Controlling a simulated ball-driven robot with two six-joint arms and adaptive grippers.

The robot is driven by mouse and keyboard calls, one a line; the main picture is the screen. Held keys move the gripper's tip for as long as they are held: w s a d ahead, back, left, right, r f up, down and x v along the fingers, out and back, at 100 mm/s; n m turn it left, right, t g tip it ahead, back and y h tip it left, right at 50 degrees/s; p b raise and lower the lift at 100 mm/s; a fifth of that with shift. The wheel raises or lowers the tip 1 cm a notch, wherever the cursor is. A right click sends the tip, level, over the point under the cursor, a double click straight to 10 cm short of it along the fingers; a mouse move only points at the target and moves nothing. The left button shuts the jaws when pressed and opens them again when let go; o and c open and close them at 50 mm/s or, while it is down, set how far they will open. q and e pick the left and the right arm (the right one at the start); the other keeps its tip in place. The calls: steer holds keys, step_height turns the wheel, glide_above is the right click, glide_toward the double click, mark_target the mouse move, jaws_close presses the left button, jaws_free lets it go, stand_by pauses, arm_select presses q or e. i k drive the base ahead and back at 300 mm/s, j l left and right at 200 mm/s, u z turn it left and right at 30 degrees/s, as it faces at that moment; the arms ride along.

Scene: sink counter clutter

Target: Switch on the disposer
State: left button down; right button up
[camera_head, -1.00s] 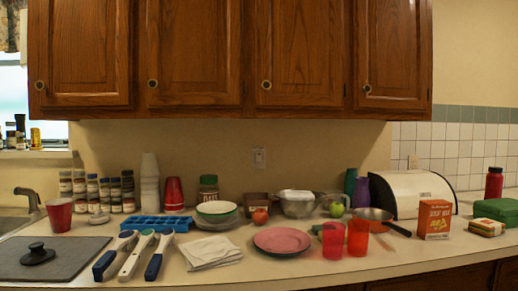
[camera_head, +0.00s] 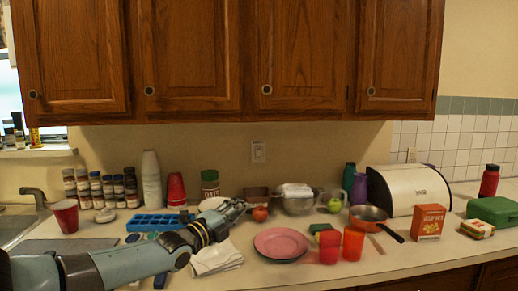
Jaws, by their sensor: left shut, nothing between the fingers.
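A white wall plate (camera_head: 258,151) is on the wall below the cabinets; whether it bears the disposer switch is too small to tell. My left gripper (camera_head: 238,204) is shut and empty. It reaches over the counter from the lower left, below and a little left of the plate and apart from it. It partly hides the stacked bowls and the white napkin (camera_head: 217,260). The sink (camera_head: 14,226) is at the far left with its dark faucet (camera_head: 33,195). My right gripper is not in view.
A glass jar with a green lid (camera_head: 210,184), a brown container (camera_head: 256,196), an apple (camera_head: 260,214) and a metal bowl (camera_head: 298,204) stand near my left gripper. A pink plate (camera_head: 281,243) and red cups (camera_head: 353,243) lie in front. The wall around the plate is clear.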

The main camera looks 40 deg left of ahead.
mark_target(258, 150)
steer(key=i+j, duration=0.35)
steer(key=j, duration=0.15)
steer(key=i+j, duration=0.3)
steer(key=j, duration=0.2)
steer(key=i+j, duration=0.35)
steer(key=j, duration=0.15)
